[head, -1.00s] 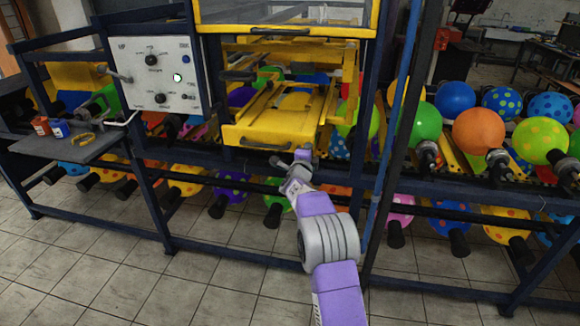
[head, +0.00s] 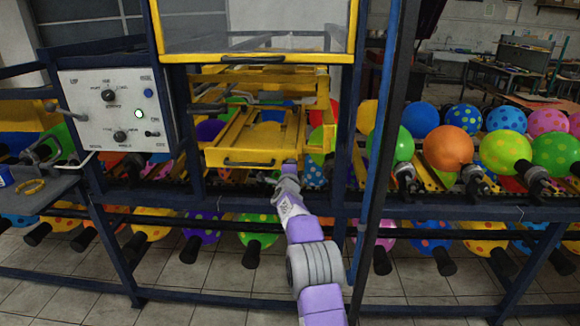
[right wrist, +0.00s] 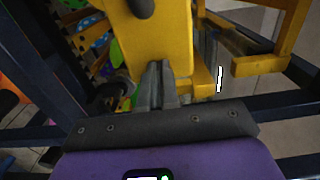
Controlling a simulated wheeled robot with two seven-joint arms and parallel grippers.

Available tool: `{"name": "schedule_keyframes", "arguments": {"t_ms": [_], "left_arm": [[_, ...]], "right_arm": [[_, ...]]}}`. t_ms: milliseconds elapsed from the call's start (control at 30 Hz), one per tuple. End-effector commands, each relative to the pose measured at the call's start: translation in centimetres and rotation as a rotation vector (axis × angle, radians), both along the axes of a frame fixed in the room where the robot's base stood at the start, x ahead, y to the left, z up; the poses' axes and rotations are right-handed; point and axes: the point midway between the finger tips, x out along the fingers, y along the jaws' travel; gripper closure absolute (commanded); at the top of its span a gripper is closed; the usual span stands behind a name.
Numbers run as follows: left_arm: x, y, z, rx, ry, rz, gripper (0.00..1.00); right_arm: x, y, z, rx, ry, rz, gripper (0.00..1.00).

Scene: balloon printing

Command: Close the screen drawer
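The screen drawer (head: 222,155) is yellow with a dark handle (head: 247,163) and sticks out below the yellow-framed window of the machine. Its yellow part also fills the upper middle of the right wrist view (right wrist: 170,40). My right gripper (head: 289,170) is just below the right end of the drawer front, right of the handle. In the right wrist view its two grey fingers (right wrist: 158,82) are close together with nothing seen between them, close against the yellow part. I cannot tell whether they touch it. My left gripper is not in view.
A grey control box (head: 105,110) with knobs stands left of the drawer. A blue upright post (head: 378,150) is right of my right arm. Several balloons (head: 447,148) sit on black holders along the rack. Tiled floor is open in front.

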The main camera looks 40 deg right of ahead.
Motion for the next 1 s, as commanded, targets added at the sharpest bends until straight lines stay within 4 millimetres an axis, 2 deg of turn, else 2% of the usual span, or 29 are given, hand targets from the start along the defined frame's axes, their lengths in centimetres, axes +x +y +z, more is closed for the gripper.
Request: {"name": "schedule_keyframes", "arguments": {"t_ms": [33, 267, 533, 1000], "left_arm": [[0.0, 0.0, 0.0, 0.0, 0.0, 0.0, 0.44], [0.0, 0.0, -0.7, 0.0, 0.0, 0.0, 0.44], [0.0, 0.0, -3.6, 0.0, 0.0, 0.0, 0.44], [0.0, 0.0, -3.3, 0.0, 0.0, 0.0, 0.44]], "right_arm": [[-0.3, -0.4, 1.0, -0.015, -0.015, -0.009, 1.0], [-0.6, 0.3, 1.1, -0.017, -0.018, -0.008, 1.0], [-1.5, 4.8, 0.4, -0.006, -0.011, 0.018, 1.0], [-6.3, 9.7, 0.5, -0.004, -0.005, 0.018, 1.0]]}}
